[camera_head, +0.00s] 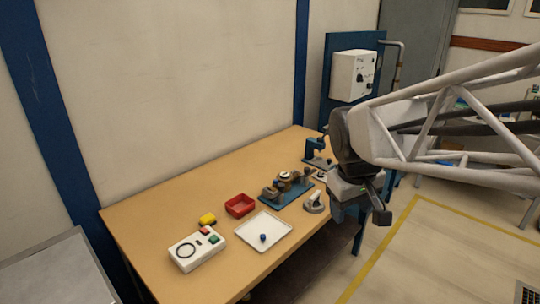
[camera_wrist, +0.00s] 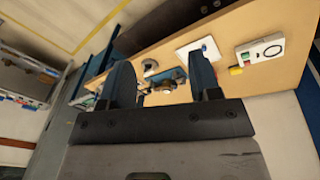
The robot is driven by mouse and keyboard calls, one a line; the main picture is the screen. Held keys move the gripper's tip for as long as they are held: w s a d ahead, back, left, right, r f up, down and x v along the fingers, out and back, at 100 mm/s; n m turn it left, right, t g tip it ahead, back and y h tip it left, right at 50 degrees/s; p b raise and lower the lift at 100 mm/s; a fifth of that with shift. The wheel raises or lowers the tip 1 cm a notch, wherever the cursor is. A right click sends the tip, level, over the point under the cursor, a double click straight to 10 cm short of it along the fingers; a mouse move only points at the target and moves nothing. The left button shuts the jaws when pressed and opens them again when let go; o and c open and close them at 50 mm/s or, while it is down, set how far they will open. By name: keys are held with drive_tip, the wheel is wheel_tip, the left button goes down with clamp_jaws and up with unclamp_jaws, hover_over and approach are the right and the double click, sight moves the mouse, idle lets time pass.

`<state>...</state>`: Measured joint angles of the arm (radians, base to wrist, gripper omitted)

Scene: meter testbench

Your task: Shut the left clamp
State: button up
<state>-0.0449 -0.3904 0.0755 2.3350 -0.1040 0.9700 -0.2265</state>
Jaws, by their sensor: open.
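The clamps are too small to tell whether either is open or shut. My gripper (camera_head: 378,208) hangs at the right, above and beyond the table's right end, apart from the fixture. In the wrist view my gripper (camera_wrist: 163,82) has its two dark fingers spread wide, with nothing held between them.
A white tray (camera_head: 281,238) with a blue knob, a red bin (camera_head: 240,205), a yellow block (camera_head: 208,219) and a white button box (camera_head: 197,250) lie left of the fixture. A blue press-like stand (camera_head: 315,150) and a grey device (camera_head: 314,203) are near my gripper. The table's back left is clear.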

drive_tip(key=w+a+n, duration=0.2)
drive_tip(key=w+n, duration=0.1)
drive_tip(key=w, duration=0.9)
drive_tip(key=n+g+h, duration=0.2)
drive_tip(key=n+h, duration=0.2)
drive_tip(key=n, duration=0.7)
approach(281, 184)
drive_tip(key=d+f, duration=0.1)
drive_tip(key=shift+s+f, duration=0.1)
drive_tip(key=shift+s, duration=0.1)
drive_tip(key=shift+y, duration=0.3)
drive_tip(key=shift+x, duration=3.9)
